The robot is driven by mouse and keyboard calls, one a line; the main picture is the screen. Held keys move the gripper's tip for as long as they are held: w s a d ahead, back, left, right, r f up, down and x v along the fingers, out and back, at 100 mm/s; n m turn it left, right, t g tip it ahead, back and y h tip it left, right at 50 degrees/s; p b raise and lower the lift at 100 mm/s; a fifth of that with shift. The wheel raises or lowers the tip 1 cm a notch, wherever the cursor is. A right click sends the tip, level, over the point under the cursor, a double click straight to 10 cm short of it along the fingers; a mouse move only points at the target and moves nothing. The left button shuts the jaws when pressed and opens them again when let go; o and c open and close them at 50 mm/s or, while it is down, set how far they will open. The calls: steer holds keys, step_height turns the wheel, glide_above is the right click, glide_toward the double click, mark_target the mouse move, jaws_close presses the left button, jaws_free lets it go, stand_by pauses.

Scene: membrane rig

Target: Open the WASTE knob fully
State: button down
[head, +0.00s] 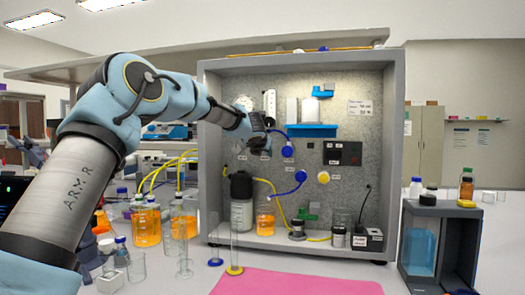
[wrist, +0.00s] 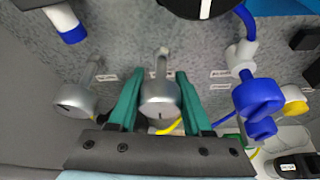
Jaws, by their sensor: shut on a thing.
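My gripper (wrist: 157,82) has its two green fingers on either side of a grey metal knob (wrist: 160,102) in the wrist view and is shut on it. The knob sits on a short stem from the speckled panel, with a small white label behind it that is too blurred to read, so I cannot confirm it is WASTE. A like grey knob (wrist: 75,100) is to its left and a blue knob (wrist: 258,98) to its right, both free.
The panel stands in a grey-framed cabinet (head: 393,150). A blue shelf (head: 311,131) and blue and yellow tubing are close to the gripper. A pink mat (head: 300,284) lies in front.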

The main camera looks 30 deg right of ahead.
steer(key=shift+f+n+g, duration=0.15)
steer(key=shift+n+g, duration=0.15)
stand_by(0.4)
steer(key=shift+c, duration=1.7)
jaws_free()
steer(key=b+v, duration=0.2)
steer(key=v, duration=0.9)
steer(key=shift+f, duration=0.15)
